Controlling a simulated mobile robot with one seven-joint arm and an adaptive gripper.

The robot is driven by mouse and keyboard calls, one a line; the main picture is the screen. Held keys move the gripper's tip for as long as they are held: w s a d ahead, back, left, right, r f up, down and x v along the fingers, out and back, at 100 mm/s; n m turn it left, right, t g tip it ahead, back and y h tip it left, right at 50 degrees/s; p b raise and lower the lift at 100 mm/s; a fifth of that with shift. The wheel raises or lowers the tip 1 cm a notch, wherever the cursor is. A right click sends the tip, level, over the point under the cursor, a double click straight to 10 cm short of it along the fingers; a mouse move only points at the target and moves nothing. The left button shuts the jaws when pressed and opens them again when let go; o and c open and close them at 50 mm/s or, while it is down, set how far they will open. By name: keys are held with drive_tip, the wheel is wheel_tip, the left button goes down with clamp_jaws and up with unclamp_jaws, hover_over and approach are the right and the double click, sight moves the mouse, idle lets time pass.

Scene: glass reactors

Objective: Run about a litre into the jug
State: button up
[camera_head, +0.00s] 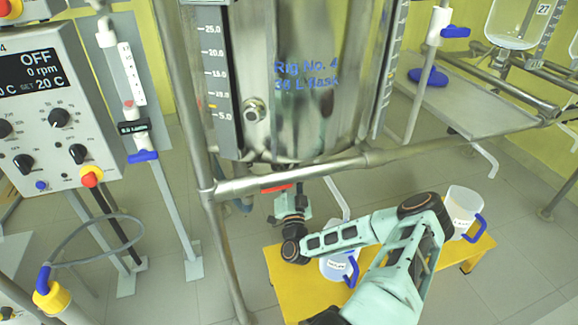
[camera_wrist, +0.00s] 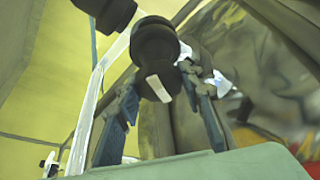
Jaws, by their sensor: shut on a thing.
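The steel vessel (camera_head: 298,60) is marked "Rig No. 4". Its level scale (camera_head: 217,75) has a yellow mark between 5 and 10. My gripper (camera_head: 291,203) points up under the vessel's bottom. In the wrist view my gripper (camera_wrist: 160,92) has its fingers around a black knob (camera_wrist: 153,45) with a white mark; it looks like a drain valve part. A pale spout (camera_head: 338,198) slants down toward a clear jug (camera_head: 335,268) with a blue handle. My arm partly hides this jug, and its fill level is unclear. I cannot make out liquid running.
A yellow stool (camera_head: 290,290) bears the jug and a second labelled jug (camera_head: 461,200) at its right end. A steel frame rail (camera_head: 300,178) crosses just above my gripper. A control box (camera_head: 50,110) stands left, its display reading OFF. A bench (camera_head: 480,105) stands right.

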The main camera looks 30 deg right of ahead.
drive_tip(key=shift+f+m, duration=0.1)
drive_tip(key=shift+m, duration=0.7)
drive_tip(key=o, duration=1.2)
drive_tip(key=shift+c, duration=0.2)
drive_tip(key=v, duration=0.7)
drive_tip(key=shift+s+a, duration=0.15)
drive_tip(key=shift+s, duration=0.05)
